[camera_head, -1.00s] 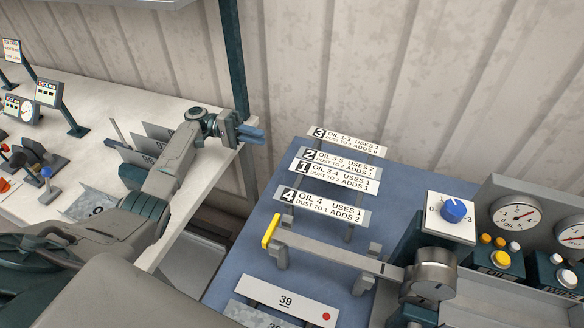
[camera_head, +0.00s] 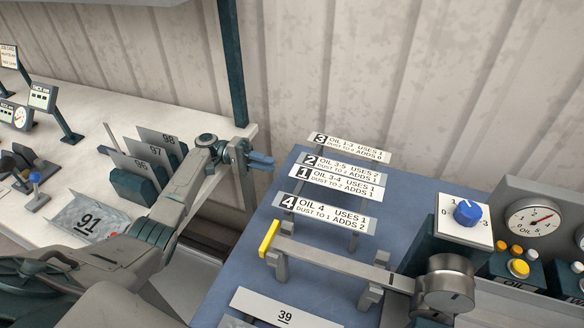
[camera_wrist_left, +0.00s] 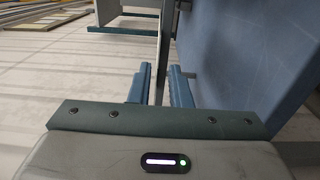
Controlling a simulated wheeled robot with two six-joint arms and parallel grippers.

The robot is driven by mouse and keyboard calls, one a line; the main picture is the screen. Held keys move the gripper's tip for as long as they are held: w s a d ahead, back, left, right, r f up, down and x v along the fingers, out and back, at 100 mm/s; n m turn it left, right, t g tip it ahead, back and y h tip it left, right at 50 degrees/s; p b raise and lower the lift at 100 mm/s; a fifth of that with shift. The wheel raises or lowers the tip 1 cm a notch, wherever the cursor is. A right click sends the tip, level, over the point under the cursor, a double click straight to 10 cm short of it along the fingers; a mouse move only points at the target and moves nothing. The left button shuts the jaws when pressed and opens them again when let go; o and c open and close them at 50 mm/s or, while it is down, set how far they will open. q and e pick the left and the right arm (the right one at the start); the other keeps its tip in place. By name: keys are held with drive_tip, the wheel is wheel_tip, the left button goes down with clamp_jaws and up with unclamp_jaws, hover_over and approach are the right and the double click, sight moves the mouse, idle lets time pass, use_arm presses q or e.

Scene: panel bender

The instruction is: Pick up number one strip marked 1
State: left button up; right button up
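The strip marked 1 (camera_head: 336,183) is a white label reading "OIL 3-4 USES 1, DUST TO 2 ADDS 1". It stands on supports on the blue table, between strip 2 (camera_head: 338,167) behind and strip 4 (camera_head: 325,213) in front. Strip 3 (camera_head: 350,148) is farthest back. My left gripper (camera_head: 260,161) is left of the strips, near the table's far left corner, apart from strip 1. In the left wrist view its two blue fingers (camera_wrist_left: 161,88) are apart with nothing seen held between them. Strip 1 cannot be made out there. My right gripper is not in view.
A grey bar with a yellow end (camera_head: 268,238) lies in front of strip 4. A plate marked 39 (camera_head: 285,308) is nearer. A blue knob (camera_head: 467,213) and gauge (camera_head: 534,218) stand right. A white bench (camera_head: 40,195) with numbered plates is left, across a gap.

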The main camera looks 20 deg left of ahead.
sight(292, 171)
use_arm(q)
drive_tip(key=shift+w+d+p, duration=0.2)
drive_tip(key=shift+d+p, duration=0.9)
drive_tip(key=shift+d, duration=2.5)
clamp_jaws()
wheel_tip(292, 171, up, 2)
drive_tip(key=shift+r+p, duration=0.25)
drive_tip(key=shift+p, duration=0.6)
drive_tip(key=shift+a, duration=0.1)
